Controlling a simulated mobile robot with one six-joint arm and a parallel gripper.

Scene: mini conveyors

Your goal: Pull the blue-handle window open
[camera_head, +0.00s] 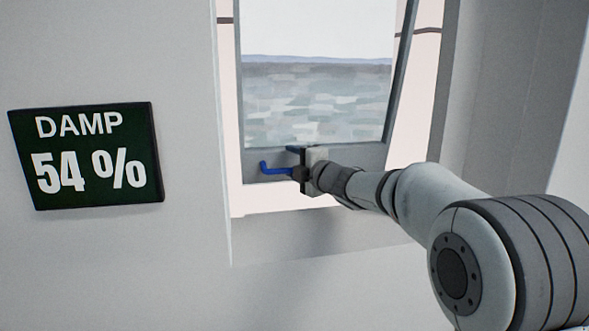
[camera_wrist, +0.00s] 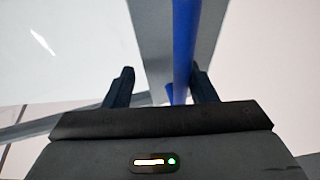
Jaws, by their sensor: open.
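The window (camera_head: 316,100) has a grey frame and a view of water and sky; its right side looks slanted, and I cannot tell how far it stands open. Its blue handle (camera_head: 272,169) is on the bottom rail, running sideways with a bent left end. My gripper (camera_head: 298,168) is at the handle's right part and hides it there. In the wrist view the two dark fingers of my gripper (camera_wrist: 163,80) are apart. The blue handle (camera_wrist: 184,45) runs between them, closer to the right finger; I cannot tell whether they touch.
A dark sign (camera_head: 86,156) reading "DAMP 54 %" hangs on the wall left of the window. A pale ledge (camera_head: 275,228) lies below the window, and a grey wall (camera_head: 500,90) stands to the right. My arm reaches in from the lower right.

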